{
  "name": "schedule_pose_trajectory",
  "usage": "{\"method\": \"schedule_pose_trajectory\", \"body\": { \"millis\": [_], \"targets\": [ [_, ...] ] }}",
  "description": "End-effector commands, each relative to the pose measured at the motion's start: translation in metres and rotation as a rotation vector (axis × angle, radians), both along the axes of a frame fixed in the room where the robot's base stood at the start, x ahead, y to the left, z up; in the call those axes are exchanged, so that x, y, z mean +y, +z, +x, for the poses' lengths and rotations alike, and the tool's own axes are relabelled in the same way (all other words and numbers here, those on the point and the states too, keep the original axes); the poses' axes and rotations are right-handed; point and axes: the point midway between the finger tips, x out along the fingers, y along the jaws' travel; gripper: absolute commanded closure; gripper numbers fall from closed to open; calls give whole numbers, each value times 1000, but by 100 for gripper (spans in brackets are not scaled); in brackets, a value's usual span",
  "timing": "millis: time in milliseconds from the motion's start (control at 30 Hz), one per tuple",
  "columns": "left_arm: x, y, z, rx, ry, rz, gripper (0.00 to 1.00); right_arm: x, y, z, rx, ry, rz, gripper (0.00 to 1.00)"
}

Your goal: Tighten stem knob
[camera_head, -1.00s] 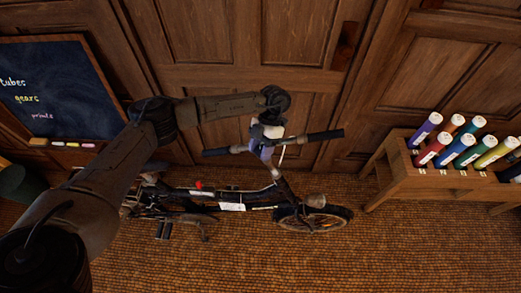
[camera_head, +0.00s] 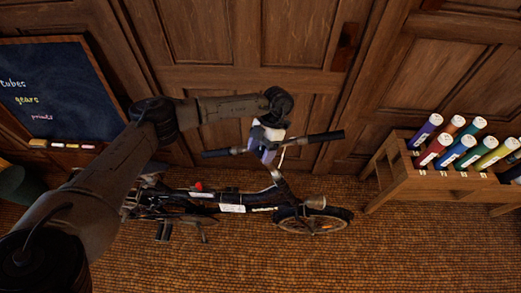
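A dark folding bicycle (camera_head: 232,202) stands on the floor, its front wheel to the right. Its handlebar (camera_head: 318,137) runs left to right at the top of the slanted stem (camera_head: 282,184). My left arm comes in from the left, and my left gripper (camera_head: 266,153) is at the middle of the handlebar, over the stem top. White and bluish-purple parts show there, too small to separate clearly into fingers and bicycle. The stem knob cannot be made out; the gripper and wrist cover that spot. Whether the fingers are closed does not show. My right gripper is out of view.
Wooden panelled doors (camera_head: 215,40) stand behind the bicycle. A wooden rack (camera_head: 425,178) with several coloured tubes is at the right. A chalkboard (camera_head: 55,85) with a chalk ledge is at the left. The woven floor in front is clear.

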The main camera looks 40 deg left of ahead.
Motion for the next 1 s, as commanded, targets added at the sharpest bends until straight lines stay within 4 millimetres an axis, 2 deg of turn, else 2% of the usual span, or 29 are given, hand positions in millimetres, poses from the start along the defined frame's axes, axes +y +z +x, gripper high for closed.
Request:
{"method": "schedule_pose_trajectory", "body": {
  "millis": [267, 433, 700, 1000],
  "targets": [
    [0, -1, 0, 0, 2, 1, 28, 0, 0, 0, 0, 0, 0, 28],
    [1, 8, 7, -1, 3, 1, 28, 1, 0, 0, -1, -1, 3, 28],
    [6, 50, 36, -4, 3, 1, 28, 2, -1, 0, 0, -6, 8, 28],
    [13, 93, 65, -3, 3, 3, 28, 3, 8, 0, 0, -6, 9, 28]
  ]
}}
